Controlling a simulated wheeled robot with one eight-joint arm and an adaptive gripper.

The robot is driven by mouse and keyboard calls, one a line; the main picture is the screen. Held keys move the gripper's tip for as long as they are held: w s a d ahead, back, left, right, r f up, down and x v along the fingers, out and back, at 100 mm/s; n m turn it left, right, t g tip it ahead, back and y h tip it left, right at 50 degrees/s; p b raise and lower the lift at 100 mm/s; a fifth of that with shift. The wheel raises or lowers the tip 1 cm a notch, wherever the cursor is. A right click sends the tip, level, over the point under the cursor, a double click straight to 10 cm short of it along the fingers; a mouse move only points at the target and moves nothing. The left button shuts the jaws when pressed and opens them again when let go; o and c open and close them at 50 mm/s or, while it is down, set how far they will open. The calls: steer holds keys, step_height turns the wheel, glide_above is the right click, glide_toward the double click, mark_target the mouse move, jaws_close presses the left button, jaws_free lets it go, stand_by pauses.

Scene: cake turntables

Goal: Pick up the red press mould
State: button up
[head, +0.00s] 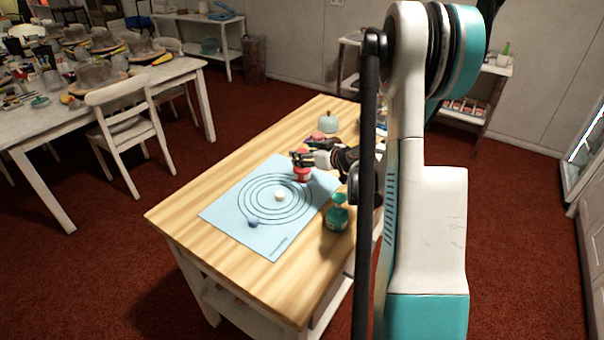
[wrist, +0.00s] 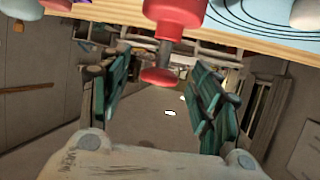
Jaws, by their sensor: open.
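The red press mould (head: 302,174) stands on the light blue ringed mat (head: 229,207), near its back right edge. My gripper (head: 304,157) is at the mould's top, reaching in from the right. In the wrist view the mould (wrist: 176,12) shows upside down, with a grey stem and a round red knob (wrist: 160,77). The knob appears between the two green fingers of my gripper (wrist: 158,80), with a gap on each side. The fingers are open and hold nothing. In the head view my fingers partly hide the mould's top.
A green bottle-like item (head: 337,217) stands near the mat's right corner. A white ball (head: 280,195) and a blue ball (head: 253,222) are on the mat. A pale domed item (head: 328,122) and a pinkish-red item (head: 317,136) are behind. The table's front left is clear.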

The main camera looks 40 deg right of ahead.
jaws_close()
steer(key=shift+r, duration=0.2)
